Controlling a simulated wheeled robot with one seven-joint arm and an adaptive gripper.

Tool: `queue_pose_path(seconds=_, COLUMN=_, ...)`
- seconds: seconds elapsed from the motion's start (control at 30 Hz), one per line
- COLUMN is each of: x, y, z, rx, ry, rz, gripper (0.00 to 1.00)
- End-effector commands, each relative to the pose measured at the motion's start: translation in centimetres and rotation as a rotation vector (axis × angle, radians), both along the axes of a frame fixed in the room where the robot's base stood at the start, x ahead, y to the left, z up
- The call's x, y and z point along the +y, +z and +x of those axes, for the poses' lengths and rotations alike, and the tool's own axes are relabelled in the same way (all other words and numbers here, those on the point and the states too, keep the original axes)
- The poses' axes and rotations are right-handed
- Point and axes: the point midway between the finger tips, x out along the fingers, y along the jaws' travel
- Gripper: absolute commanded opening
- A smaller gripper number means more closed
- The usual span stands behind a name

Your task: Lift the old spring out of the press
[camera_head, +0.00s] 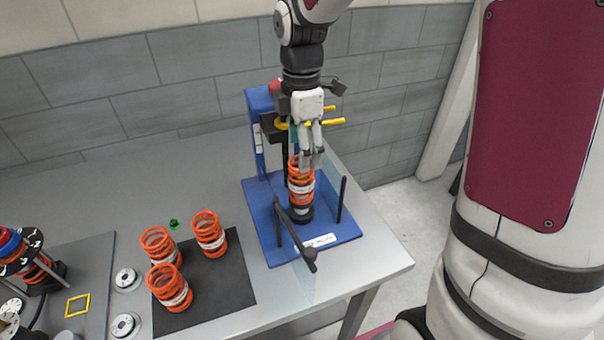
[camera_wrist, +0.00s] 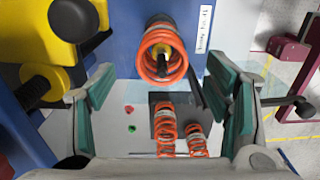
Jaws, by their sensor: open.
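The old spring (camera_head: 301,184), an orange coil with a white label band, stands upright in the blue press (camera_head: 262,222). In the wrist view the spring (camera_wrist: 163,48) is seen nearly end-on, with a yellow and dark piece inside its coil. My gripper (camera_head: 312,160) is over the upper part of the spring in the head view, pointing down, and covers part of it. In the wrist view my gripper (camera_wrist: 168,92) is open, its green-padded fingers wide apart with nothing between them. The spring is ahead of the fingertips; contact is not visible.
Three other orange springs (camera_head: 210,232) stand or lean on a dark mat (camera_head: 228,288) left of the press. Dark upright rods (camera_head: 342,199) and an angled bar (camera_head: 293,238) rise from the press base. Yellow handles (camera_head: 328,122) are beside my wrist. A small green part (camera_head: 174,223) lies on the table.

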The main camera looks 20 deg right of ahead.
Motion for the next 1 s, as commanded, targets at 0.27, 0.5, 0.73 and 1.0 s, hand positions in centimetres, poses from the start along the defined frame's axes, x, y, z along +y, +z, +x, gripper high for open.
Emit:
queue_pose_path(seconds=0.27, x=0.0, y=-3.4, z=0.0, rx=0.000, ry=0.000, rz=0.000, gripper=0.71)
queue_pose_path(seconds=0.5, x=0.0, y=-5.6, z=-0.3, rx=0.003, ry=0.000, rz=0.001, gripper=0.71)
queue_pose_path(seconds=0.73, x=-0.1, y=-8.5, z=-0.3, rx=0.001, ry=-0.001, rz=0.001, gripper=0.71)
queue_pose_path(seconds=1.0, x=-0.1, y=-8.8, z=-0.2, rx=-0.002, ry=-0.001, rz=0.000, gripper=0.71)
